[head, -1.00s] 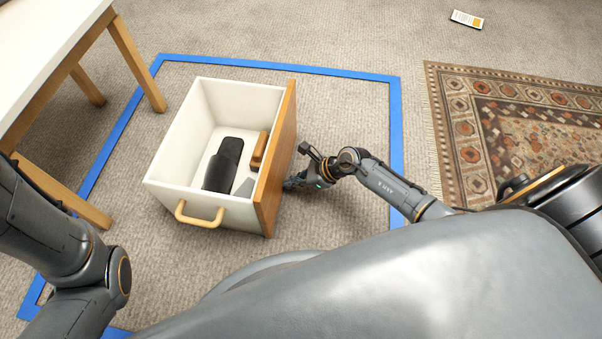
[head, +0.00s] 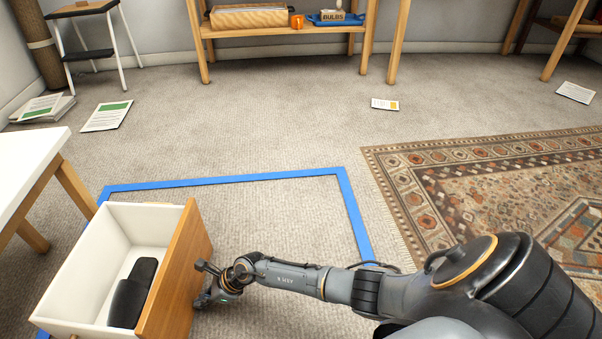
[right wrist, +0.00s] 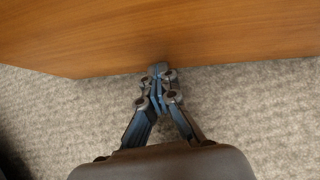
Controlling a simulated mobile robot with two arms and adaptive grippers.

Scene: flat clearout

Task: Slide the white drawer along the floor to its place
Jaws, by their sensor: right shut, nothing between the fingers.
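The white drawer (head: 95,245) stands on the carpet at lower left in the head view, its open side up and a wooden panel (head: 178,272) on its right. A black object (head: 132,292) lies inside it. The blue tape outline (head: 235,180) runs on the floor behind and right of the drawer. The drawer hides part of the left tape line. My right gripper (head: 203,291) is shut and empty at the wooden panel's right face. In the right wrist view its closed fingertips (right wrist: 157,72) are at the panel's lower edge, seemingly touching. My left gripper is out of view.
A white table (head: 28,165) stands close on the left. A patterned rug (head: 490,190) lies on the right. Papers (head: 107,116) and a small card (head: 385,104) lie on the floor towards the back. A wooden shelf (head: 285,32) stands at the back wall.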

